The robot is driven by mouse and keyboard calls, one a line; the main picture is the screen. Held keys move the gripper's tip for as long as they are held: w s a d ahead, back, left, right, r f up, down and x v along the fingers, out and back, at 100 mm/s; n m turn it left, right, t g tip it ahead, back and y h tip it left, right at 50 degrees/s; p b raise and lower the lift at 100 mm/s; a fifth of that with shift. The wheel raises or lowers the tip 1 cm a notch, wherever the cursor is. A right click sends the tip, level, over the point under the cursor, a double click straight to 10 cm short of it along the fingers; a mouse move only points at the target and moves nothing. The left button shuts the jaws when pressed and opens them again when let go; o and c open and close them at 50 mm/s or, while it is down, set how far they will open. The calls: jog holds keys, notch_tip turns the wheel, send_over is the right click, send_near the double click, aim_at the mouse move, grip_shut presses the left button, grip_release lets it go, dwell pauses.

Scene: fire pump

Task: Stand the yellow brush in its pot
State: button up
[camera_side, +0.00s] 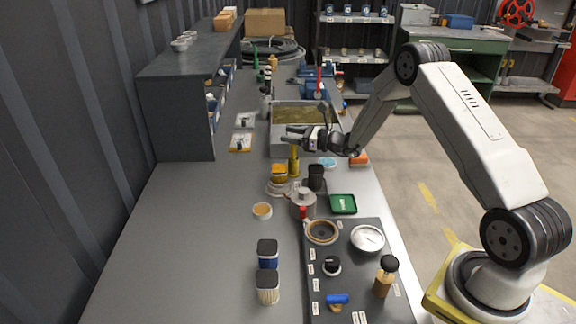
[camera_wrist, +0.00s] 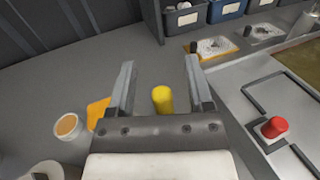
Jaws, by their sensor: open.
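The yellow brush (camera_side: 294,161) appears as a slim yellow upright shape on the bench, just below my gripper (camera_side: 291,135). In the wrist view a yellow rounded top (camera_wrist: 162,99) shows between the two fingers of my gripper (camera_wrist: 160,66), with a gap on both sides. The fingers are apart and hold nothing. The brush's lower end is hidden or too small to make out. A black cup-like container (camera_side: 316,178) stands just right of and nearer than the brush; I cannot tell if it is the brush's pot.
An orange-yellow block (camera_side: 279,170) sits close left of the brush. A small tan-filled cup (camera_side: 262,211), a grey can with a red part (camera_side: 303,204) and a green tray (camera_side: 343,204) stand nearer.

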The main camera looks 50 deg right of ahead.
jog(key=v, duration=0.6)
dwell(1.0)
jog(key=s+a+n+g, duration=0.3)
jog(key=a, duration=0.2)
jog(key=s+a+n+g+y, duration=0.1)
jog(key=s+a+n+g, duration=0.2)
jog(key=a+n+g, duration=0.1)
jog(key=s+a+n+g+y, duration=0.1)
jog(key=s+a+n+g, duration=0.2)
jog(key=a, duration=0.3)
jog(key=shift+s+a+f+n+g, duration=0.1)
jog(key=shift+a+f+n+g, duration=0.15)
jog(key=shift+n+g, duration=0.2)
jog(key=s+a+n+g+h, duration=0.1)
jog(key=s+n, duration=0.1)
jog(key=s+a+n+g+h, duration=0.1)
jog(key=s+n, duration=0.1)
jog(key=s, duration=0.1)
jog(key=s+n+g+h, duration=0.1)
jog(key=s+n+g, duration=0.1)
jog(key=shift+s+a+f, duration=0.15)
jog(key=shift+a+f, duration=0.1)
jog(key=shift+a, duration=0.15)
jog(key=s+r+n+t+h, duration=0.1)
jog(key=s+n+h, duration=0.6)
jog(key=n, duration=0.7)
jog(key=shift+s+d+r, duration=0.4)
jog(key=shift+r, duration=0.4)
